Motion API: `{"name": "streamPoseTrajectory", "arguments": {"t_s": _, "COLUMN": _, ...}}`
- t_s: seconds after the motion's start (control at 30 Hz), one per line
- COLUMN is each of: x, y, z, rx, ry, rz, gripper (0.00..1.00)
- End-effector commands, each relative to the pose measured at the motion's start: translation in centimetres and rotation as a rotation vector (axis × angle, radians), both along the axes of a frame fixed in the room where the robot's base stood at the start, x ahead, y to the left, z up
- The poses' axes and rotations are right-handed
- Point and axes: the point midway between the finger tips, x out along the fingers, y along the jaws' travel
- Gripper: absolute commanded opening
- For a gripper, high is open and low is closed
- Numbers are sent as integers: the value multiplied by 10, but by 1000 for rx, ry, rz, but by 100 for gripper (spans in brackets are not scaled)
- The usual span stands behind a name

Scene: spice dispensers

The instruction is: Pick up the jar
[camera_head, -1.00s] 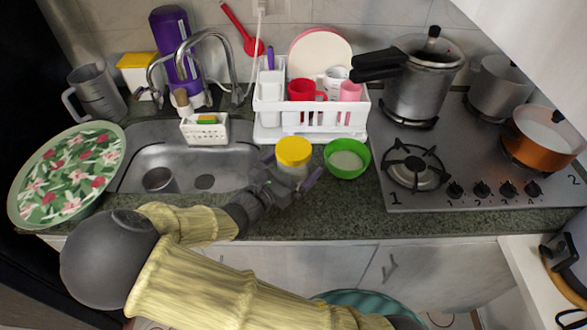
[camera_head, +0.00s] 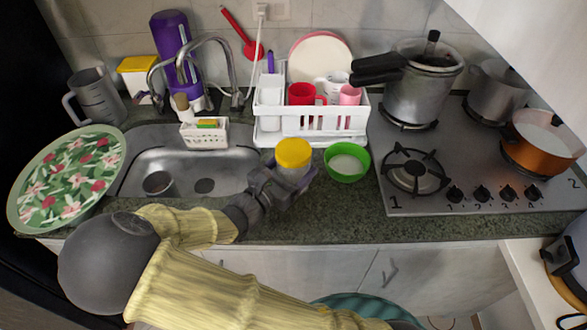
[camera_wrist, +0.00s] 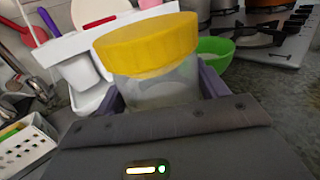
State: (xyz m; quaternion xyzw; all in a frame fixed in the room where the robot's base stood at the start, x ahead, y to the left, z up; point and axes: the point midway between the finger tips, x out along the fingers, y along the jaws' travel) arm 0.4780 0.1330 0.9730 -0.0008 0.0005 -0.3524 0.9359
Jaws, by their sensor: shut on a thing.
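The jar (camera_head: 293,157) has a yellow lid and a clear, pale body. It is at the front of the counter, between the sink and the green bowl (camera_head: 347,162). My gripper (camera_head: 292,178) is shut on the jar, with a finger on each side of its body. In the wrist view the jar (camera_wrist: 150,60) stands upright between the purple-grey fingers, and its lower part is hidden by my gripper. I cannot tell clearly whether its base is off the counter.
A white dish rack (camera_head: 318,118) with cups stands just behind the jar. The sink (camera_head: 225,165) with a white sponge caddy (camera_head: 204,135) is to the left. The stove (camera_head: 470,165) with pots is to the right.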

Motion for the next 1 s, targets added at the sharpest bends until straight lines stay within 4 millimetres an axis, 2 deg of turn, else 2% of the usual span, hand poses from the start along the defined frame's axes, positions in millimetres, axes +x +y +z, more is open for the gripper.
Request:
{"name": "streamPoseTrajectory", "arguments": {"t_s": 0.5, "x": 0, "y": 0, "z": 83, "rx": 4, "ry": -5, "rz": 1, "gripper": 30}}
{"name": "streamPoseTrajectory", "arguments": {"t_s": 0.67, "x": 0, "y": 0, "z": 93, "rx": 1, "ry": -3, "rz": 0, "gripper": 30}}
{"name": "streamPoseTrajectory", "arguments": {"t_s": 1.0, "x": 0, "y": 0, "z": 94, "rx": 0, "ry": -4, "rz": 0, "gripper": 30}}
